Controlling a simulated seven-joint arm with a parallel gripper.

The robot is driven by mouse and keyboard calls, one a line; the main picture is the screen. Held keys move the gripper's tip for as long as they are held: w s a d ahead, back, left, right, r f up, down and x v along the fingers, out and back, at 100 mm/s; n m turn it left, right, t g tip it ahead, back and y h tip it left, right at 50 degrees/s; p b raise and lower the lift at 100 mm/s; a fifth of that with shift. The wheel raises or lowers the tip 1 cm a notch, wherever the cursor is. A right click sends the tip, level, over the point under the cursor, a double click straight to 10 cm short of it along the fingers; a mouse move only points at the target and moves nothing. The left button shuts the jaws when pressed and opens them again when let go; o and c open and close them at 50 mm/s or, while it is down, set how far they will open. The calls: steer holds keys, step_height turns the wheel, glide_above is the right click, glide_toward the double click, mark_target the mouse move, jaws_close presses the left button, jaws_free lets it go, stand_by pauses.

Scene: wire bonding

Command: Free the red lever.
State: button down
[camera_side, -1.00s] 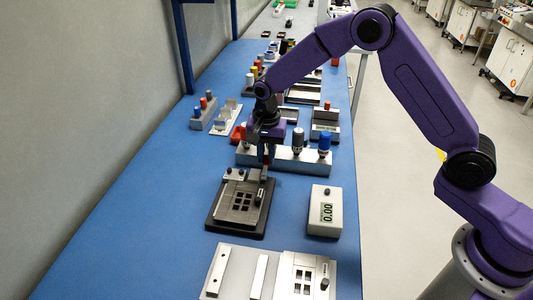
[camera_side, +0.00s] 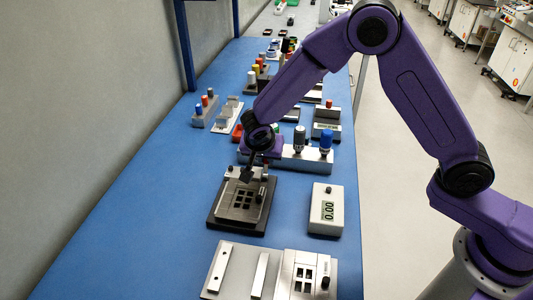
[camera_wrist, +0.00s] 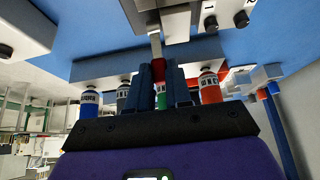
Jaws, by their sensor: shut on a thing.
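The red lever (camera_wrist: 158,70) shows in the wrist view as a red grip on a grey metal bar that runs up to the fixture (camera_wrist: 178,17). My gripper (camera_wrist: 160,75) is shut on the red grip, one dark finger on each side. In the side view, my gripper (camera_side: 247,175) is tilted, with its fingers pointing down and left at the back part of the fixture on its dark base (camera_side: 235,224). The lever is hidden there by my fingers. The fixture carries a plate with several square windows.
A rack (camera_side: 310,160) with several coloured-top tools stands just behind the fixture. A grey plate assembly (camera_side: 255,270) lies in front. The blue table left of the fixture is clear.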

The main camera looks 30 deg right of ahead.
steer(key=shift+s+a+t+h, duration=0.55)
steer(key=shift+a+t+h, duration=0.05)
steer(key=shift+t+h, duration=0.3)
steer(key=shift+a, duration=0.1)
steer(key=c, duration=1)
jaws_free()
steer(key=shift+s, duration=0.1)
steer(key=shift+c, duration=0.2)
steer(key=v, duration=1.7)
steer(key=shift+s, duration=0.2)
steer(key=shift+a, duration=0.1)
